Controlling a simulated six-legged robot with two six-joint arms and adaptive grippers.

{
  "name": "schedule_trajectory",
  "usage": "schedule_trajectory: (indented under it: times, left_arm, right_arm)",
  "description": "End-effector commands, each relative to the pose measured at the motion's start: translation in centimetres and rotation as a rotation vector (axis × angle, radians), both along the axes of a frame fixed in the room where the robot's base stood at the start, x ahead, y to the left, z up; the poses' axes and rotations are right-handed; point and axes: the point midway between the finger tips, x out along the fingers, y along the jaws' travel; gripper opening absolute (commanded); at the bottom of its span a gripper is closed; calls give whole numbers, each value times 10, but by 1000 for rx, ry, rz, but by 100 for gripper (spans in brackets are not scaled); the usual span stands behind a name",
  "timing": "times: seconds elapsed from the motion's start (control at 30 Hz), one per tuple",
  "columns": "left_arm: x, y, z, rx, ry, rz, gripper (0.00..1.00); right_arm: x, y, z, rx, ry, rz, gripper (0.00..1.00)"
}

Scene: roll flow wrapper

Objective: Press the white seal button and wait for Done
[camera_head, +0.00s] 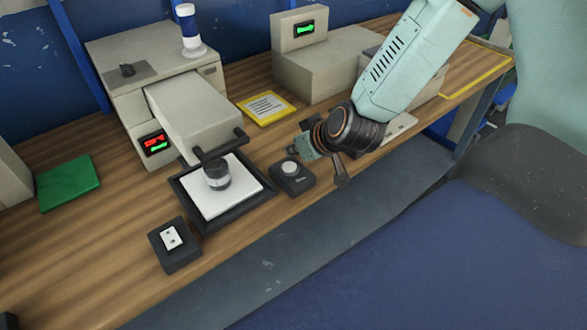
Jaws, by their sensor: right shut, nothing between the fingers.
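The white seal button (290,168) is a round white cap on a small black box (294,181), just right of the sealing plate. The lettering on the box is too small to read. My right gripper (341,182) points down, shut and empty, to the right of the box and apart from it. The wrapper machine (192,117) stands at the left; its small display (155,143) shows red and green marks that I cannot read. My left gripper is not in view.
A dark jar (217,174) stands on the white plate (240,188) under the machine's front bar. A black box with a white switch (172,238) sits at the front. A yellow-framed card (266,107), a green pad (69,183) and a grey block (325,70) lie around.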

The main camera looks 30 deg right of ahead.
Motion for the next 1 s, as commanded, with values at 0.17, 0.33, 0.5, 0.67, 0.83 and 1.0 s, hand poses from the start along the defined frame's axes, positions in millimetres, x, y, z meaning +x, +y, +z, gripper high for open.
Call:
schedule_trajectory:
  times: [0.17,0.33,0.5,0.67,0.83,1.0]
  left_arm:
    - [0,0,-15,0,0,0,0]
    - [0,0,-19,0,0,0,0]
    - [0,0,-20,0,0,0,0]
    - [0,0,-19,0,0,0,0]
    - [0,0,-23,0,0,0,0]
    - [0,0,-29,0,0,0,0]
  right_arm:
    - [1,0,-29,0,3,1,0]
    - [2,0,-41,-1,1,1,0]
    - [2,0,-42,0,-1,0,0]
    - [2,0,-42,0,-1,0,0]
    - [2,0,-49,-1,1,1,0]
    - [1,0,-63,0,4,1,0]
